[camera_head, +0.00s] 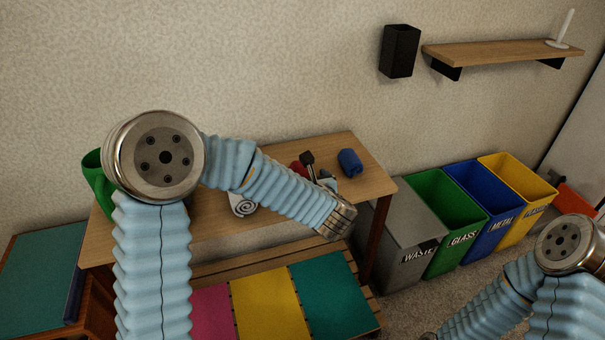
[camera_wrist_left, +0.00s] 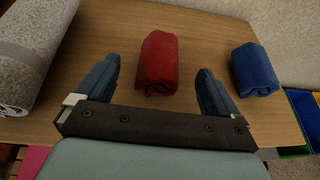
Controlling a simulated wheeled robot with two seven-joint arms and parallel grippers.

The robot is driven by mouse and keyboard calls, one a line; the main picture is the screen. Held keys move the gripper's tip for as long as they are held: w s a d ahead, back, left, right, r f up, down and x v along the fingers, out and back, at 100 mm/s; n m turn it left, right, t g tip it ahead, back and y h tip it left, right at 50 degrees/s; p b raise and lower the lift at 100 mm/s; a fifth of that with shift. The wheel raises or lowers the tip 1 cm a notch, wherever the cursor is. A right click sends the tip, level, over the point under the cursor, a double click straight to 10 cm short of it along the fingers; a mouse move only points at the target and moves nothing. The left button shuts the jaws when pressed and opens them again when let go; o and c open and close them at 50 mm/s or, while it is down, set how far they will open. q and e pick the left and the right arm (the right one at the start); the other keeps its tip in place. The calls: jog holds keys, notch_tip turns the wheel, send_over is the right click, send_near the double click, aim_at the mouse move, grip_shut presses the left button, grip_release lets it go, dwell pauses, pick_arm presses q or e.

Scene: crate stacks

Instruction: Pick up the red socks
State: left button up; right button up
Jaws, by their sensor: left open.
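The red socks (camera_wrist_left: 157,62) are a rolled red bundle lying on the wooden table (camera_wrist_left: 110,25). In the left wrist view they lie between the two spread fingers of my left gripper (camera_wrist_left: 158,72), with bare table showing on both sides. The gripper is open and holds nothing. In the head view only a small part of the red socks (camera_head: 296,167) shows beside my left gripper (camera_head: 317,168); the rest is hidden. My right arm shows at the lower right, but its gripper is out of view.
A blue roll (camera_wrist_left: 254,70) lies right of the red socks, and a grey-white roll (camera_wrist_left: 30,50) lies left. Waste (camera_head: 410,250), green, blue and yellow bins stand right of the table. A wall shelf (camera_head: 500,52) and a black box (camera_head: 400,50) hang above.

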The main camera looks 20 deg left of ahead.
aim_at(297, 166)
pick_arm(q)
jog(key=p+x, duration=0.1)
jog(key=x, duration=0.4)
jog(key=shift+w, duration=0.3)
jog(key=shift+c, duration=0.2)
jog(key=c, duration=1)
jog(key=shift+r, duration=0.2)
